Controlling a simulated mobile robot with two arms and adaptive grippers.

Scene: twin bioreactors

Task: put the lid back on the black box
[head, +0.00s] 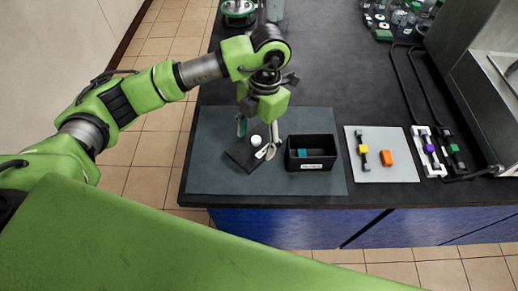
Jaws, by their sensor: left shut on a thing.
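The black box (311,166) stands open on the dark mat, with a small teal item (302,153) inside and a white label on its front. The black lid (240,157) is to the left of the box, turned at an angle to it, with a pale round knob (256,140) on top. My left gripper (258,146) points down over the lid, its fingers on both sides of the knob, shut on the lid. I cannot tell whether the lid touches the mat. My right gripper is not in view.
The grey-green mat (214,181) lies at the counter's front left edge. Right of the box is a pale board (402,171) with a yellow-centred piece (363,149) and an orange block (386,158). Purple and green-knobbed clamps (430,149) sit farther right. The counter behind the box is clear.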

